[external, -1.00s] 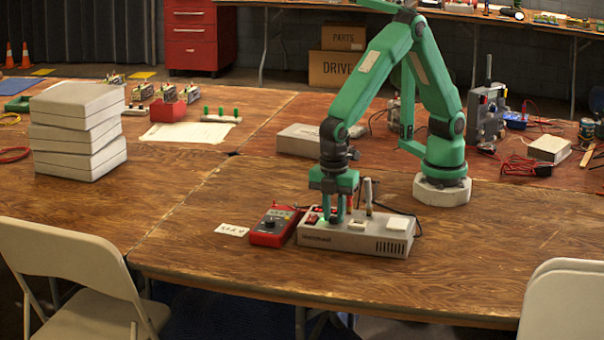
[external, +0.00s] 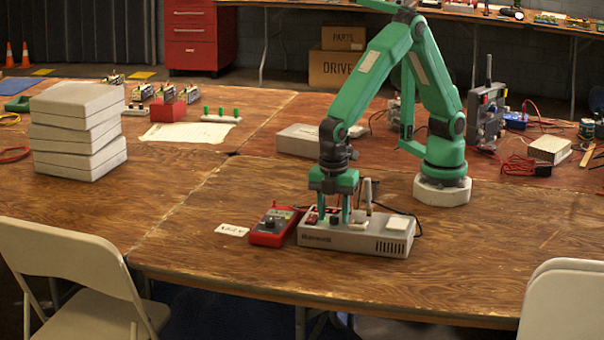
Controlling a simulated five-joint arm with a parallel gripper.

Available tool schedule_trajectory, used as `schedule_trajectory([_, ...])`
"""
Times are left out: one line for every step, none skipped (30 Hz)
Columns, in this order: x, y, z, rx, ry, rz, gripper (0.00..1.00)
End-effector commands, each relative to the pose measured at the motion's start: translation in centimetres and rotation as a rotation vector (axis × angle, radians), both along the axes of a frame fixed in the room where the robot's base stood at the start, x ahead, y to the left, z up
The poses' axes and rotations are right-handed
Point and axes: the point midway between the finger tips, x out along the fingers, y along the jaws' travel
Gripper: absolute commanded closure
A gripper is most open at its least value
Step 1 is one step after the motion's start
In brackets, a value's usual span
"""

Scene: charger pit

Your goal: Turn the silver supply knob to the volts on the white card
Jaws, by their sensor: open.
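The grey supply box (external: 345,242) sits on the wooden table in front of my arm. Its top carries a red part at the left end, a short upright grey post and a pale square block at the right. My gripper (external: 334,217) points straight down over the left half of the box, its fingers apart. A small dark round shape shows between the fingertips; I cannot tell whether it is the silver knob or whether the fingers touch it. The white card (external: 232,230) lies flat left of the box; its writing is too small to read.
A red meter (external: 270,226) with a dark dial stands between card and box. A dark cable runs behind the box. A stack of pale boxes (external: 79,130) stands far left. The table right of the box is clear.

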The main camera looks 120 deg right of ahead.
Motion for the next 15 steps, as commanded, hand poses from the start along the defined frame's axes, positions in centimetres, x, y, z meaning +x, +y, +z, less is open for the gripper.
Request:
schedule_trajectory([0.0,0.0,0.1,0.001,-0.001,0.000,0.57])
schedule_trajectory([0.0,0.0,0.1,0.001,-0.001,0.001,0.57])
schedule_trajectory([0.0,0.0,0.2,0.000,-0.001,0.001,0.57])
schedule_trajectory([0.0,0.0,0.3,0.001,-0.002,0.001,0.57])
schedule_trajectory([0.1,0.0,0.5,0.001,-0.002,0.001,0.57])
schedule_trajectory([0.1,0.1,0.8,0.000,-0.004,0.001,0.57])
schedule_trajectory([0.1,0.1,1.0,0.001,-0.004,0.001,0.57])
schedule_trajectory([0.1,0.1,1.3,0.001,-0.004,0.001,0.57])
schedule_trajectory([0.1,0.1,1.6,0.000,-0.004,0.001,0.57])
schedule_trajectory([0.1,0.1,1.9,0.001,-0.004,0.001,0.57])
schedule_trajectory([0.1,0.1,2.3,0.001,-0.004,0.001,0.57])
schedule_trajectory([0.1,0.1,2.8,0.001,-0.004,0.001,0.57])
schedule_trajectory([0.1,0.1,3.2,0.001,-0.004,0.000,0.57])
schedule_trajectory([0.2,0.1,3.6,0.001,-0.004,0.000,0.57])
schedule_trajectory([0.2,0.1,4.1,0.000,-0.004,0.000,0.57])
